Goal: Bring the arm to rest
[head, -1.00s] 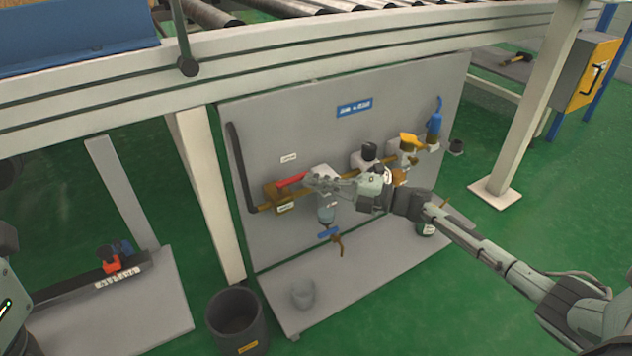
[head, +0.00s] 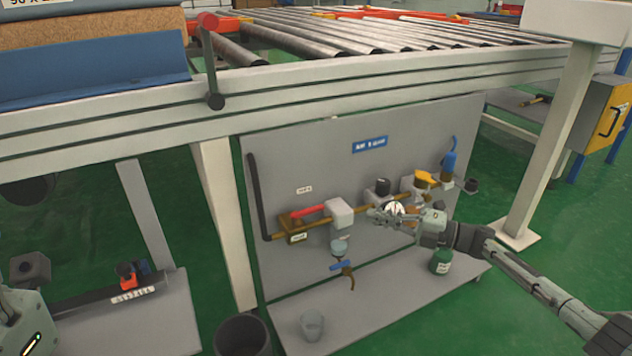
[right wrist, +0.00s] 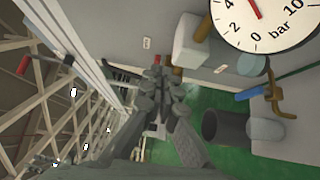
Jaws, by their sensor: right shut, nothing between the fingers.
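My right gripper (head: 378,214) is in front of the grey air panel (head: 300,165), with its arm coming in from the right. Its fingers are together with nothing between them; they also show in the right wrist view (right wrist: 157,75). A pressure gauge (head: 394,209) is just behind the gripper, and its dial (right wrist: 268,18) is large at the upper right of the right wrist view. A red valve lever (head: 308,210) lies to the left of the gripper, along the brass pipe. The left gripper is not clearly in view; only part of my left arm shows at the lower left.
A yellow handle (head: 425,178) and a blue fitting (head: 450,160) are on the panel's right. A blue drain lever (head: 342,265) hangs below. A dark bin (head: 243,335) stands on the floor. A roller conveyor (head: 330,35) runs above. A white post (head: 550,140) stands behind my right arm.

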